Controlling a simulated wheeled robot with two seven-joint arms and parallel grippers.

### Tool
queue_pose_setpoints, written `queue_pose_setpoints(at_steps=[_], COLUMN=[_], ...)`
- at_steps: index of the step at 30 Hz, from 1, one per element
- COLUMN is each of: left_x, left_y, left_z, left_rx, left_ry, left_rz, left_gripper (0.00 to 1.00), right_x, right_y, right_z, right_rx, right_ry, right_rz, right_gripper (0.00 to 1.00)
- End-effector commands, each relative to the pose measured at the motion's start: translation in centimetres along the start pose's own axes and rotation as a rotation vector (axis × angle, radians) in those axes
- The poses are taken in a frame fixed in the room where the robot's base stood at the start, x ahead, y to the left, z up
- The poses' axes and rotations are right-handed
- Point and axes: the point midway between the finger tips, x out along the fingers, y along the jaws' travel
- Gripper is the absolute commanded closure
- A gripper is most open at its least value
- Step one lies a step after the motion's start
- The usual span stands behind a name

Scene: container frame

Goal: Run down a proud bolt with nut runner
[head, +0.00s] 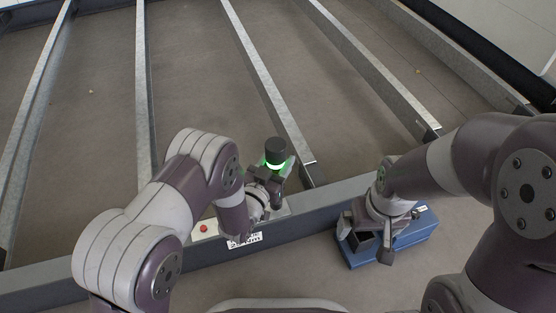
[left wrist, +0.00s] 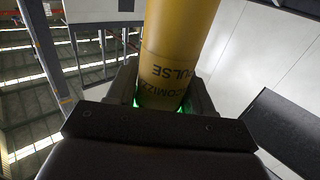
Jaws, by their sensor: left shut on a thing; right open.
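The nut runner (head: 275,151) shows a black round top and a glowing green ring in the head view. Its yellow body with dark lettering (left wrist: 178,45) fills the middle of the left wrist view. My left gripper (head: 273,172) is shut on it, just beyond the near beam of the frame. It also shows in the left wrist view (left wrist: 165,103), with a dark finger on each side of the yellow body. My right gripper (head: 366,243) is open and empty over the left part of a blue case. I cannot make out a proud bolt; the tool's lower end is hidden.
The grey near beam (head: 325,198) carries a pale plate with a red button (head: 204,229) and a white label (head: 244,240). Long metal cross-members (head: 268,80) run away from it with bare floor between. The blue case (head: 405,246) lies on the near side, at the right.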

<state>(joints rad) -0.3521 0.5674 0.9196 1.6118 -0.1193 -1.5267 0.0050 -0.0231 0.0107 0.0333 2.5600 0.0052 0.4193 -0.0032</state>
Motion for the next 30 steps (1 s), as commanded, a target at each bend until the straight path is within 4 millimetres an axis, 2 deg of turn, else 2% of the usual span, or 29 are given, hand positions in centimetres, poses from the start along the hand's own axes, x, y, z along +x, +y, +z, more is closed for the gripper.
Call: queue_pose_setpoints(at_steps=[30], left_x=[0.1], left_y=[0.0], left_z=[1.1], left_rx=[0.0], left_ry=[0.006], left_rz=[0.0], left_gripper=[1.0], right_x=[1.0], right_y=[0.0], right_z=[0.1], right_rx=[0.0], right_ry=[0.0], right_rz=[0.0], right_gripper=[0.0])
